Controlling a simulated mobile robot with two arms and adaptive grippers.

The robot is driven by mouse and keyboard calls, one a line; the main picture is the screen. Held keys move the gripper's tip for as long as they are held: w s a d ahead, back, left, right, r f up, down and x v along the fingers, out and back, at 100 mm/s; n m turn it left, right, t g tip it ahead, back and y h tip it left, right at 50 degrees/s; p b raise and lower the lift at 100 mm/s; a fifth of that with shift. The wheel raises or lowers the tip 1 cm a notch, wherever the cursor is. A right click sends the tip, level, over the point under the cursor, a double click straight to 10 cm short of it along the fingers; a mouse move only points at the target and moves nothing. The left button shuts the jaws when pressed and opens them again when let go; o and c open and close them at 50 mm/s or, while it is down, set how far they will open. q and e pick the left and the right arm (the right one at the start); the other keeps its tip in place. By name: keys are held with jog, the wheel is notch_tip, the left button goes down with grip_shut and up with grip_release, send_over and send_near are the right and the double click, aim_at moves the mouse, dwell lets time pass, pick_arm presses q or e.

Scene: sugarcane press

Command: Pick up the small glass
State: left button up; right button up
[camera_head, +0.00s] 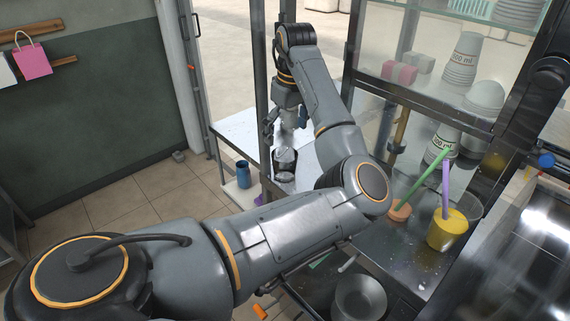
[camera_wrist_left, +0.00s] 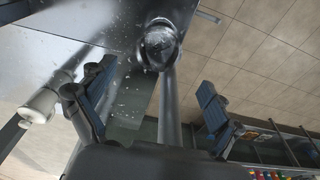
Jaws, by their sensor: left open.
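The small glass (camera_wrist_left: 160,45) shows in the left wrist view as a clear, round vessel near the edge of a grey metal surface. What seems to be the same glass (camera_head: 286,156) shows in the head view, just below my left gripper (camera_head: 286,124). In the left wrist view my left gripper (camera_wrist_left: 155,105) is open and empty. Its two dark fingers are wide apart, and the glass lies beyond them, roughly between them in the picture. I cannot tell how far the fingertips are from it. My right gripper is not in view.
A metal frame post (camera_head: 262,60) stands close to my left gripper. A blue container (camera_head: 243,174) stands on a lower shelf. A cup of yellow liquid (camera_head: 447,230) and stacked cups (camera_head: 463,60) are at the right. A metal bowl (camera_head: 360,297) sits at the bottom.

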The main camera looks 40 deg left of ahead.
aim_at(285, 155)
pick_arm(q)
jog(key=f, duration=0.3)
jog(key=f+p, duration=0.1)
jog(key=shift+w+a+f, duration=0.1)
jog(key=shift+a+f, duration=0.15)
jog(key=shift+f, duration=0.05)
jog(key=f, duration=0.3)
jog(key=shift+a+f+p, duration=0.2)
jog(key=shift+f+p, duration=0.05)
jog(key=shift+p, duration=0.15)
jog(key=shift+w+f, duration=0.1)
jog(key=shift+f, duration=0.1)
jog(key=c, duration=1.3)
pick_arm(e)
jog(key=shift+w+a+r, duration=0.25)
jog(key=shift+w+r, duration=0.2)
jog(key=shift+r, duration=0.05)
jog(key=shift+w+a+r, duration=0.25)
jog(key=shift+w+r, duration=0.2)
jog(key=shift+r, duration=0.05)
